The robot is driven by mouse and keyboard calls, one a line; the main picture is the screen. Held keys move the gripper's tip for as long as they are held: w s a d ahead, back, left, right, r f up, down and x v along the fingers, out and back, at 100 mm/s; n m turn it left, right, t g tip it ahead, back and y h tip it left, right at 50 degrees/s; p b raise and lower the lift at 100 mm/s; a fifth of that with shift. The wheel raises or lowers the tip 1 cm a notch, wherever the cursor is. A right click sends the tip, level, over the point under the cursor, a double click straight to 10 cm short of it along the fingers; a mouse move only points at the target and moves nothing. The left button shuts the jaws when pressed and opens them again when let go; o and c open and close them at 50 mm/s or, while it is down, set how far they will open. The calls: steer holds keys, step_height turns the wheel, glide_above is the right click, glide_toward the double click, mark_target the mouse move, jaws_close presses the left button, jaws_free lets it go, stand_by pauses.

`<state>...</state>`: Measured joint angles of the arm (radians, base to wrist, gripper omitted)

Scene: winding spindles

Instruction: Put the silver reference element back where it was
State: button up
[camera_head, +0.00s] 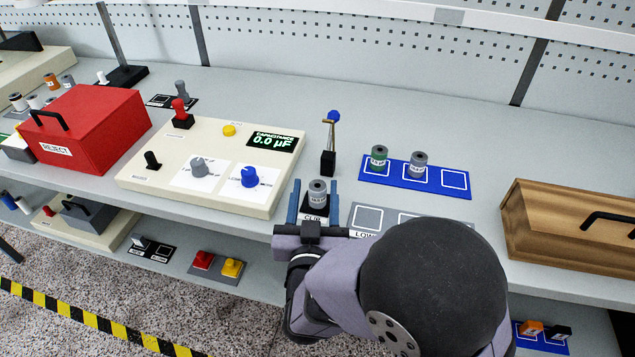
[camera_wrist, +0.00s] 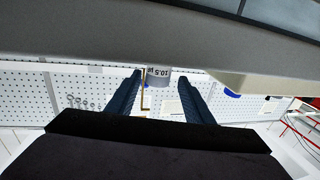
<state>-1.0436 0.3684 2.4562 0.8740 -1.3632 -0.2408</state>
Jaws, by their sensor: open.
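A silver cylindrical element (camera_head: 318,193) stands upright on the black clip base marked CLIP (camera_head: 316,209). My gripper (camera_head: 315,185) is open, one blue finger on each side of this element, with gaps visible in the wrist view (camera_wrist: 160,85). A second silver element (camera_head: 418,162) stands in the middle square of the blue tray (camera_head: 437,187). A green element (camera_head: 379,157) stands in that tray's left square, and its right square is empty. Which silver element is the reference cannot be told.
The meter panel (camera_head: 140,178) reads 0.0 µF, left of my gripper. A black stand with a blue-topped lever (camera_head: 328,163) rises just behind the clip. A grey LOW tray (camera_head: 368,219) is partly hidden by my arm. A red REJECT box (camera_head: 90,130) and wooden box (camera_head: 560,235) flank the bench.

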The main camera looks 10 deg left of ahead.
steer(key=shift+o, duration=0.5)
steer(key=shift+s+d, duration=0.15)
steer(key=shift+s, duration=0.6)
